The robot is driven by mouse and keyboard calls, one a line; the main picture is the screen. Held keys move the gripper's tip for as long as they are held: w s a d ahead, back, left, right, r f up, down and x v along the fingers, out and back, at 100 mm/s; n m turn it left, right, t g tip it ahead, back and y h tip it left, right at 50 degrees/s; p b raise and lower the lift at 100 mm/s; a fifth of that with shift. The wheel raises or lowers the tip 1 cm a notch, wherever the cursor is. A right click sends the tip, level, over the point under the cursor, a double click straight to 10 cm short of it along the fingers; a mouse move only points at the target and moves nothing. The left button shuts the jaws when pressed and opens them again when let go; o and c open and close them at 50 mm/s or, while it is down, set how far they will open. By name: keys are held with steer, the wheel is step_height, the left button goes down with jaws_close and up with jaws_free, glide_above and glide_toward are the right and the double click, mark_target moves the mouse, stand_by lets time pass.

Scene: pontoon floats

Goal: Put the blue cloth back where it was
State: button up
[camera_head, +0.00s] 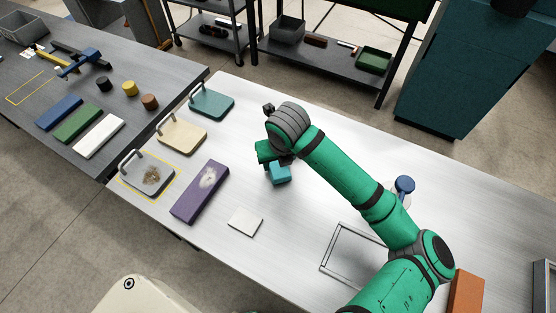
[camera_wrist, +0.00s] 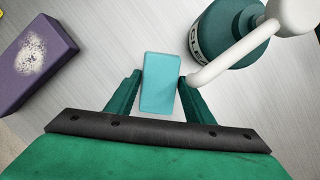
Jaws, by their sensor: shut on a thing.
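The blue cloth (camera_wrist: 158,85) is a folded, light blue-teal rectangle in the wrist view. My gripper (camera_wrist: 160,82) has one finger against each long side of it and is shut on it. In the head view the cloth (camera_head: 279,174) shows just below my gripper (camera_head: 272,160), over the white table right of the purple block. I cannot tell whether the cloth touches the table. A white square cloth or pad (camera_head: 245,221) lies flat on the table. A thin rectangular frame (camera_head: 327,250) lies to the right, partly hidden by my arm.
A purple block (camera_head: 199,190) with a pale stain is left of my gripper. Handled plates, teal (camera_head: 213,103), cream (camera_head: 182,136) and stained grey (camera_head: 133,180), line the left edge. A teal bottle (camera_wrist: 222,30) with a white spout stands close right in the wrist view.

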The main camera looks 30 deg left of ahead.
mark_target(281, 173)
steer(key=shift+f, duration=0.1)
steer(key=o, duration=1)
steer(key=v, duration=1.2)
steer(key=shift+w, duration=0.1)
